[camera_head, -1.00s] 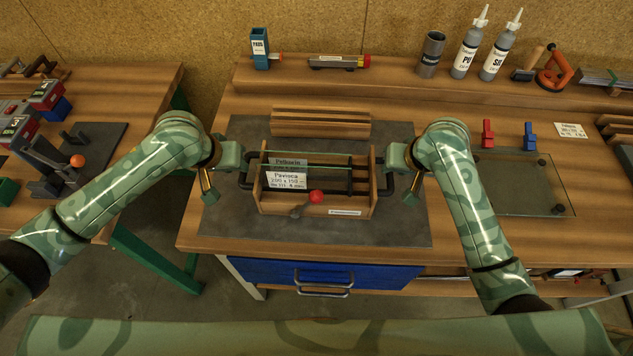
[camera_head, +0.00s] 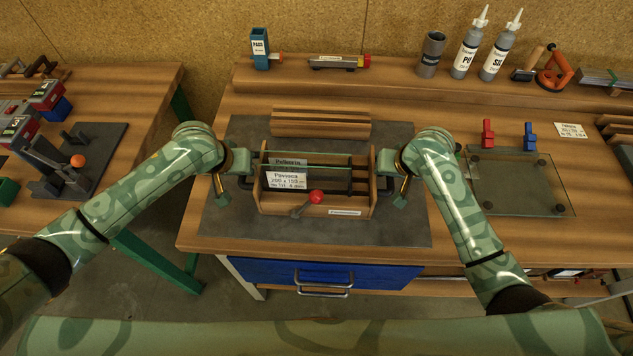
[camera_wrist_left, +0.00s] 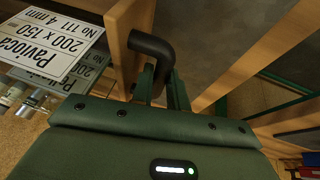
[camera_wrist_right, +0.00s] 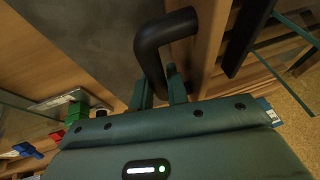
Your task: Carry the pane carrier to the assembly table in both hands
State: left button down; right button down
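The pane carrier (camera_head: 272,206), a wooden frame with black side handles and a red knob (camera_head: 316,197), stands on the grey mat (camera_head: 220,222). It holds glass panes with white labels (camera_head: 286,180). My left gripper (camera_head: 247,165) is at its left handle, and my right gripper (camera_head: 378,165) is at its right handle. In the left wrist view the fingers (camera_wrist_left: 161,90) straddle the black handle (camera_wrist_left: 152,45). In the right wrist view the fingers (camera_wrist_right: 160,88) straddle the other handle (camera_wrist_right: 165,35). Whether the fingers press on the handles cannot be seen.
A wooden slotted block (camera_head: 320,122) lies behind the carrier. A glass plate on dark feet (camera_head: 515,185) is at the right, with red and blue clamps behind it. Bottles (camera_head: 468,52) stand on the back shelf. Another table (camera_head: 140,95) stands left across a floor gap.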

pick_arm(q)
jog(key=shift+r, duration=0.1)
pick_arm(e)
jog(key=shift+r, duration=0.1)
